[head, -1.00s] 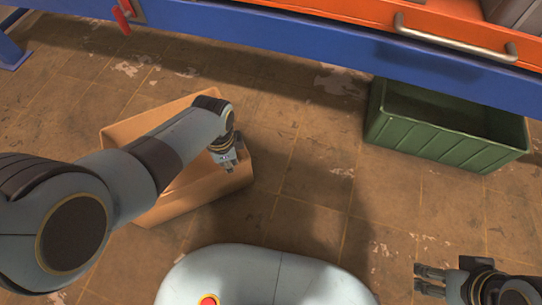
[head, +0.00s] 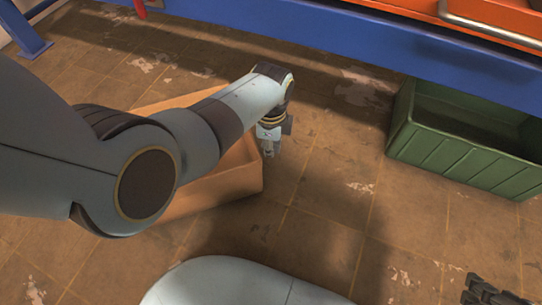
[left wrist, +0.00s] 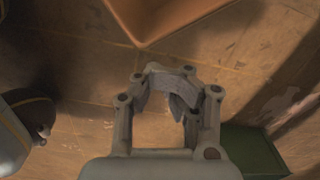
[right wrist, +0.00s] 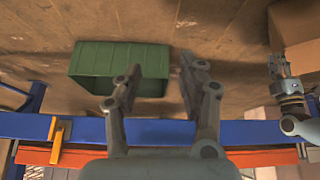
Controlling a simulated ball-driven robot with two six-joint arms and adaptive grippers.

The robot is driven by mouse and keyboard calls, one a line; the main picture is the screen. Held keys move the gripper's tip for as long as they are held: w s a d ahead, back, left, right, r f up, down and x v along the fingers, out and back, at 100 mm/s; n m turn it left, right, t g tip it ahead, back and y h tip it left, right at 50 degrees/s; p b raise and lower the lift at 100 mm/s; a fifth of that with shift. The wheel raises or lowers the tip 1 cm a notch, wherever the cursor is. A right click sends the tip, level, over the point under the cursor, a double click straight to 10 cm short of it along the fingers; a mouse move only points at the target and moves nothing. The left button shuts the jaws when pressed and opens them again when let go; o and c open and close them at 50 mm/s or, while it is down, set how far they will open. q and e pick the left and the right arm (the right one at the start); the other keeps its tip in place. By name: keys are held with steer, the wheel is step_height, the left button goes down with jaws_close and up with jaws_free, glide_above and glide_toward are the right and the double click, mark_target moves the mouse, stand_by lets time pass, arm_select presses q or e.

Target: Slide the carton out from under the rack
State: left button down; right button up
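The brown open carton (head: 235,176) stands on the floor in front of the rack's blue beam (head: 300,45), partly hidden by my left arm. Its corner shows at the top of the left wrist view (left wrist: 165,15), and part of it in the right wrist view (right wrist: 295,22). My left gripper (head: 269,150) hangs just right of the carton, apart from it in the left wrist view. Its fingertips (left wrist: 178,78) come together with nothing held. My right gripper (right wrist: 160,70) is open and empty; in the head view it shows at the lower right edge (head: 492,296).
A green crate (head: 455,160) stands at the right, its back part under the rack. The rack has an orange shelf front (head: 400,15) with a metal handle. Tiled floor between carton and crate is clear.

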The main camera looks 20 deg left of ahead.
arm_select(q)
step_height(320, 180, down, 4)
steer(key=b, duration=0.3)
steer(key=shift+r, duration=0.25)
arm_select(e)
step_height(320, 180, down, 4)
steer(key=t, duration=0.4)
steer(key=shift+a, duration=0.15)
